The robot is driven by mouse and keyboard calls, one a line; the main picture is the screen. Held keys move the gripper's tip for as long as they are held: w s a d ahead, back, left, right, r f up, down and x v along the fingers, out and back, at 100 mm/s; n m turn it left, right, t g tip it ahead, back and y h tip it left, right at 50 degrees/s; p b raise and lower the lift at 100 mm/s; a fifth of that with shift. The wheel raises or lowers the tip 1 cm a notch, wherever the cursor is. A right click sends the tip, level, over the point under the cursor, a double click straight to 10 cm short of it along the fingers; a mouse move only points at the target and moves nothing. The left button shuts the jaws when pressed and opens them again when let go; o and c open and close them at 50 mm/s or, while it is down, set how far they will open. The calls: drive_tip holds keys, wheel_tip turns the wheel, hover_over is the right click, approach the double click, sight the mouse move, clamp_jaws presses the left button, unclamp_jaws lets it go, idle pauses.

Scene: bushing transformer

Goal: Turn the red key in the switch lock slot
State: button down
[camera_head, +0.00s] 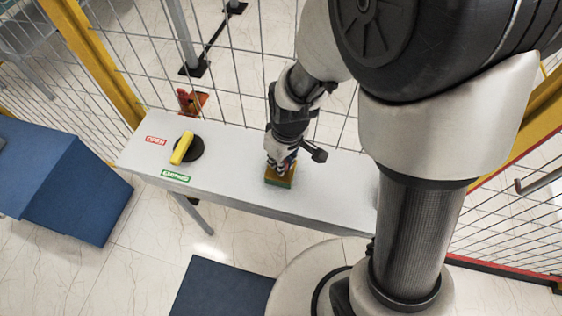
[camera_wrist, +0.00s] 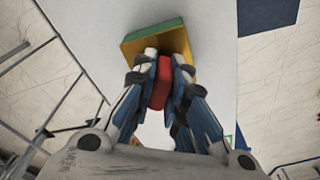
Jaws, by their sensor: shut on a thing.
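The red key (camera_wrist: 160,84) is between the two fingers of my gripper (camera_wrist: 163,62) in the wrist view. My gripper is shut on it. The fingertips are right at a yellow and green block (camera_wrist: 158,36), which appears to be the switch lock. The block also shows in the head view (camera_head: 280,176) on the grey table (camera_head: 225,185), directly below my gripper (camera_head: 281,160). The slot and the key's far end are hidden, so I cannot tell how far the key sits in it.
A yellow rotary handle (camera_head: 182,148) on a black disc stands at the table's left, between a red label (camera_head: 156,141) and a green label (camera_head: 176,176). An orange-red item (camera_head: 190,101) is behind it. Wire fencing (camera_head: 250,75) runs behind the table. A blue box (camera_head: 75,190) is at left.

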idle(0.4)
drive_tip(key=shift+f+n+b, duration=0.1)
drive_tip(key=shift+n+b, duration=1)
drive_tip(key=shift+n, duration=0.5)
drive_tip(key=shift+n+g+y+b, duration=0.35)
drive_tip(key=shift+n+b, duration=0.45)
drive_tip(key=shift+n, duration=0.7)
drive_tip(key=c, duration=1.5)
unclamp_jaws()
drive_tip(key=shift+n, duration=0.3)
drive_tip(key=shift+c, duration=0.2)
